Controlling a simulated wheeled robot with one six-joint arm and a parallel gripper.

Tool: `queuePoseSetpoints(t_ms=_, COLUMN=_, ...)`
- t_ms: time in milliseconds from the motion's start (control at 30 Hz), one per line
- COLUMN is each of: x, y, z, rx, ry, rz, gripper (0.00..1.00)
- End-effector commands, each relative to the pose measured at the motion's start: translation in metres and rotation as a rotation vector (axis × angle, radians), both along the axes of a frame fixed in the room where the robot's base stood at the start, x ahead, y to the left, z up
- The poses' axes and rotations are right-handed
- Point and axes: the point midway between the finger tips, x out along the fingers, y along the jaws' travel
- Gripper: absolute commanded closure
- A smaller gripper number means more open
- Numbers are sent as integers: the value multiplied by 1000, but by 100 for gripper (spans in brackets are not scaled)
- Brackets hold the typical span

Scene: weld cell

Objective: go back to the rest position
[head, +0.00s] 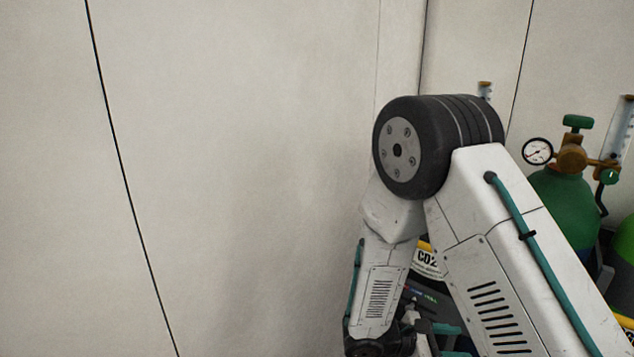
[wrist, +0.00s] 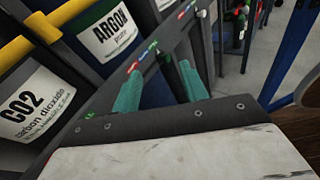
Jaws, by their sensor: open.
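I cannot make out the fingertips clearly there.
Cylinders labelled CO2 (wrist: 38,105) and ARGON (wrist: 108,32) stand behind yellow bars, close left of the gripper. A green cylinder (head: 562,205) with a brass regulator and gauge (head: 537,151) stands right of my arm. A blue post (wrist: 292,55) rises at right. A pale wall (head: 240,150) fills the left.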

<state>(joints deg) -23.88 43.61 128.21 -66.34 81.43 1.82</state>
Motion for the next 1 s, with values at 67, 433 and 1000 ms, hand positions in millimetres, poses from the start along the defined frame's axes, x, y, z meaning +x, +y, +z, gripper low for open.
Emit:
queuePoseSetpoints(t_ms=67, x=-19, y=-6, z=28, rx=72, ry=-62, rz=-131, gripper=56)
queuePoseSetpoints(t_ms=433, x=-104, y=0, z=115, rx=428, ry=-328, rz=-644, gripper=56)
queuePoseSetpoints(t_ms=1000, x=-188, y=38, z=214, rx=1036, ry=-781, rz=-1123, gripper=56)
